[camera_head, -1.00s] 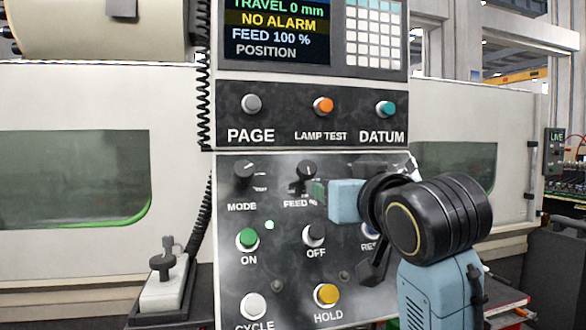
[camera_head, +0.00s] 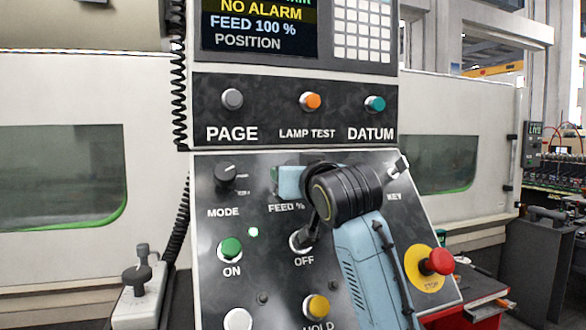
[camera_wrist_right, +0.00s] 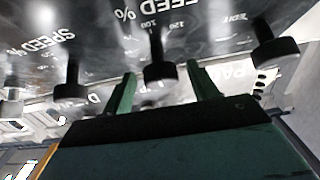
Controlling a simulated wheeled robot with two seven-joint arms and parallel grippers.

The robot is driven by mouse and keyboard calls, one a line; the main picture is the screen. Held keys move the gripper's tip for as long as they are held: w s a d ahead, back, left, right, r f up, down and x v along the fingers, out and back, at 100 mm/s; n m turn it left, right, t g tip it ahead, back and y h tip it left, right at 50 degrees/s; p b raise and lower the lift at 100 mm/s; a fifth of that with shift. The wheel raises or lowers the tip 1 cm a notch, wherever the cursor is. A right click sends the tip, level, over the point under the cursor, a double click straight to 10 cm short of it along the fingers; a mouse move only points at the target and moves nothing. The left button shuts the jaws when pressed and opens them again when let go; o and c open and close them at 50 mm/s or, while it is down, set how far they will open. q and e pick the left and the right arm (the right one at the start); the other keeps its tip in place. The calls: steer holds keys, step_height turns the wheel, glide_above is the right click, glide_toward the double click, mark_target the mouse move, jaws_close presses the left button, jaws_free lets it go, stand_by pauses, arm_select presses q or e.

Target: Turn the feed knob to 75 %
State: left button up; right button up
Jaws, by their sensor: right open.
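The feed knob (camera_wrist_right: 160,71) is a dark round knob in the right wrist view, with 100 and 120 marks above it. My right gripper (camera_wrist_right: 166,84) is open, with one green finger on each side of the knob. Contact cannot be told, but gaps seem to show on both sides. In the head view my right gripper (camera_head: 277,180) is over the FEED % spot and hides the knob. The FEED % label (camera_head: 285,208) shows just below. The screen (camera_head: 258,28) reads FEED 100 %. My left gripper is not in view.
The mode knob (camera_head: 226,173) is left of my gripper. It also shows in the wrist view (camera_wrist_right: 274,48), opposite another knob (camera_wrist_right: 70,82) by a SPEED % label. The green ON button (camera_head: 230,249) sits below. A red stop button (camera_head: 438,262) sticks out at right.

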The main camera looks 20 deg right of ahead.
steer(key=shift+w, duration=0.85)
steer(key=c, duration=1)
arm_select(q)
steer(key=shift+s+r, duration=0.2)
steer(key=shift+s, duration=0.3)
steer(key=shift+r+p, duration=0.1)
steer(key=shift+p, duration=0.2)
arm_select(e)
steer(key=shift+r+n+y+p, duration=0.1)
steer(key=shift+n+y+p, duration=0.75)
steer(key=shift+n, duration=0.35)
steer(key=n+g+y+p, duration=0.1)
steer(key=n+y+p, duration=0.1)
steer(key=n, duration=0.1)
steer(key=n+g+y+p, duration=0.1)
steer(key=n+y+p, duration=0.1)
steer(key=n+p, duration=0.1)
steer(key=shift+d+r+p, duration=0.1)
steer(key=shift+d+p, duration=0.05)
steer(key=shift+p, duration=0.15)
arm_select(q)
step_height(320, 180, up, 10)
steer(key=p, duration=0.3)
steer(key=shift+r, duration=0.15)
arm_select(e)
steer(key=shift+n+g+y, duration=0.65)
steer(key=shift+n+g, duration=0.15)
steer(key=shift+n, duration=1)
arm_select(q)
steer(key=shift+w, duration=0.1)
